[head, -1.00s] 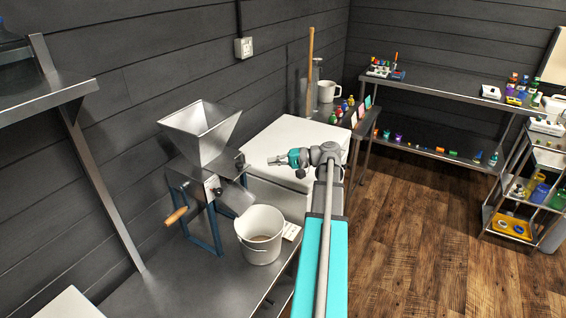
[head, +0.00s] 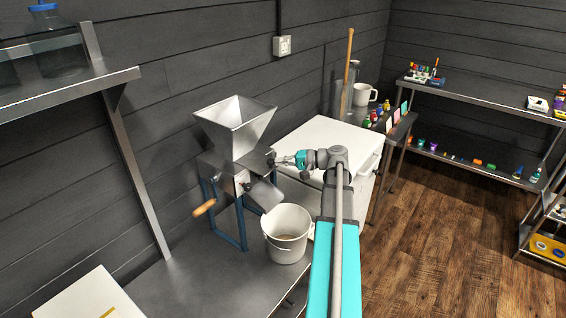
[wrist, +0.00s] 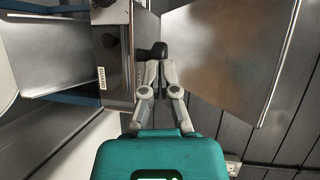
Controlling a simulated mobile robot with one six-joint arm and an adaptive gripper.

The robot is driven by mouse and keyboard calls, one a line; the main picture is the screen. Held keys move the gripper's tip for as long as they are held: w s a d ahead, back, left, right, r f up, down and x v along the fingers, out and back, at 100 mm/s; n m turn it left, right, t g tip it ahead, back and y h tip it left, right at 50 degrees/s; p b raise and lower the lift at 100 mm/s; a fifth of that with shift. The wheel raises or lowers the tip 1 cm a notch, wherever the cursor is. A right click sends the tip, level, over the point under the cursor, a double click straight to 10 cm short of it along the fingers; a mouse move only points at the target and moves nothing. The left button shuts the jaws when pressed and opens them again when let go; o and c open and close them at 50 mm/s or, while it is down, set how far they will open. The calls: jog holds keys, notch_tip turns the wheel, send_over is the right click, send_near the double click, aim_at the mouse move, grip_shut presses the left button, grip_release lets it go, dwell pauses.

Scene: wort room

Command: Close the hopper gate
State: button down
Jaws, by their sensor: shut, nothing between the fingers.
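The grain mill has a steel funnel hopper (head: 235,128) on a box body on blue legs, standing on the steel bench. A small dark knob (head: 271,155), seemingly the gate's handle, sticks out at the body's right side, below the hopper. In the wrist view the knob (wrist: 152,50) lies right at my fingertips. My gripper (head: 279,160) is shut and empty, coming from the right; its fingertips (wrist: 155,64) touch or nearly touch the knob, I cannot tell which. The hopper wall (wrist: 225,50) fills the upper right there.
A white bucket (head: 287,240) stands under the mill's chute (head: 265,195). A wooden crank handle (head: 204,207) sticks out at the mill's front left. A white cabinet (head: 325,135) stands behind my arm. A steel shelf (head: 95,82) with a glass jar hangs at upper left.

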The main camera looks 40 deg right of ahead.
jog(key=shift+w+a, duration=0.25)
jog(key=shift+w, duration=1.05)
jog(key=shift+w+a, duration=0.25)
jog(key=shift+w, duration=1)
jog(key=shift+r, duration=0.1)
jog(key=shift+d, duration=0.1)
jog(key=shift+s+d+r, duration=0.1)
jog(key=shift+s+d, duration=0.25)
jog(key=shift+s, duration=0.1)
jog(key=p+v, duration=0.2)
jog(key=v, duration=1.1)
jog(key=shift+a, duration=0.15)
